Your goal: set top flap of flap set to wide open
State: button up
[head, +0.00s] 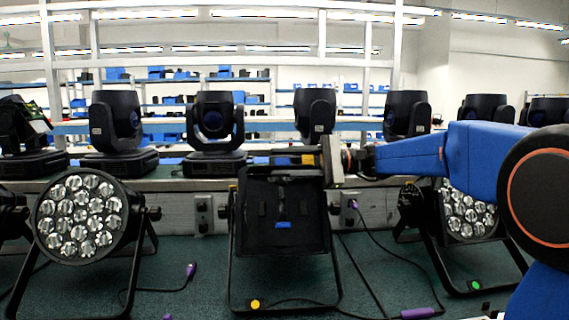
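The flap set (283,222) is the black square unit on the middle par can, held in a floor yoke. Its front is dark, with a small blue patch low in the middle. The top flap (280,173) appears as a thin dark edge along the top; its exact angle is hard to tell. My gripper (293,157) reaches in from the right, just above that top edge. Its pale body is at the upper right corner of the flap set. The fingers are small and dark against the background, so their gap and any contact with the flap cannot be made out.
A par can with several lenses (82,217) stands at left, and another (468,214) at right, partly behind my arm. Moving heads (213,130) line the bench behind. Cables with purple connectors (417,313) lie on the green floor (190,250).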

grip_shut()
jog(key=shift+w+r+m, duration=0.25)
jog(key=shift+w+m, duration=0.1)
jog(key=shift+m, duration=0.5)
jog(key=shift+w+r+m, duration=0.25)
jog(key=shift+w+m, duration=0.05)
jog(key=shift+m, duration=0.55)
grip_release()
jog(key=d, duration=1.7)
jog(key=shift+d, duration=0.25)
